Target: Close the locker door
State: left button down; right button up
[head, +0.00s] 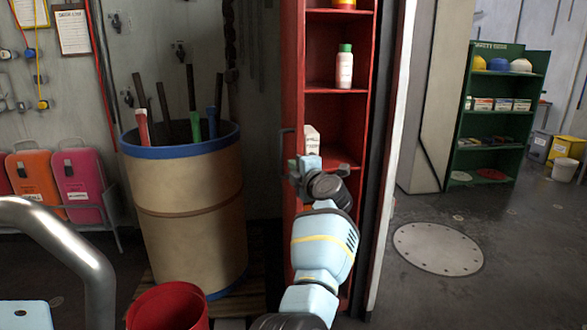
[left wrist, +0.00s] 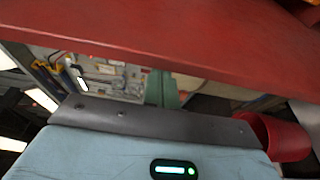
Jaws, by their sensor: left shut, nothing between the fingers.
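The red locker (head: 335,118) stands upright with its shelves exposed in the head view. Its door (head: 293,60) is open, seen nearly edge-on at the left of the shelves, with a dark handle (head: 282,143). My left gripper (head: 294,172) is shut and empty, close to the door below the handle. I cannot tell whether it touches the door. In the left wrist view a red panel (left wrist: 170,45) fills the top, in front of the shut fingers (left wrist: 162,90). My right gripper is out of view.
A tan drum (head: 190,200) holding several tools stands left of the locker. A red bucket (head: 168,308) is in front of it. A bottle (head: 344,68) stands on a locker shelf. Open floor with a round plate (head: 438,248) lies right, before green shelving (head: 500,120).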

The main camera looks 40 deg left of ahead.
pick_arm(q)
jog(key=w+d+b, duration=0.4)
jog(key=w+d, duration=0.1)
jog(key=w, duration=0.2)
jog(key=shift+b, duration=0.4)
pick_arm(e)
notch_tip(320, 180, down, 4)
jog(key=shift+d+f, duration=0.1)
